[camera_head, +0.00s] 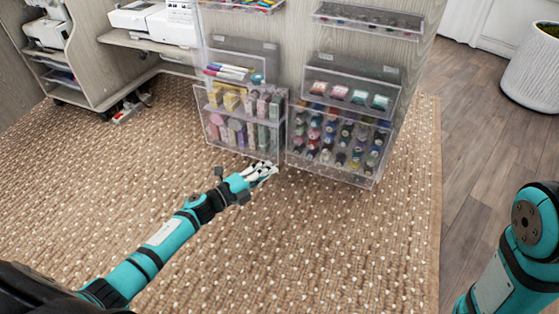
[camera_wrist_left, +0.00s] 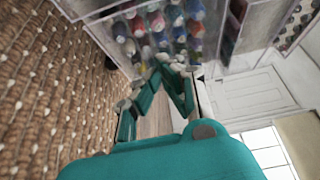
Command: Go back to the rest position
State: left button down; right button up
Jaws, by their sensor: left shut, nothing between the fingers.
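My left gripper (camera_head: 262,172) is shut and empty. In the head view it hangs in front of the clear organizers, low over the rug, with the arm stretched out from the lower left. In the left wrist view its fingers (camera_wrist_left: 160,72) point toward a clear bin of thread spools. My right arm (camera_head: 515,250) shows at the right edge of the head view; its gripper is out of the picture.
A clear bin of thread spools (camera_head: 338,140) and a clear bin of bottles and tubes (camera_head: 240,122) are mounted on the cabinet ahead. White machines (camera_head: 150,20) stand on shelves at upper left. A white planter (camera_head: 532,75) stands at upper right. The woven rug (camera_head: 330,250) is clear.

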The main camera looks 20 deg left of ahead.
pick_arm(q)
jog(key=shift+p+v, duration=0.65)
jog(key=shift+v, duration=1.4)
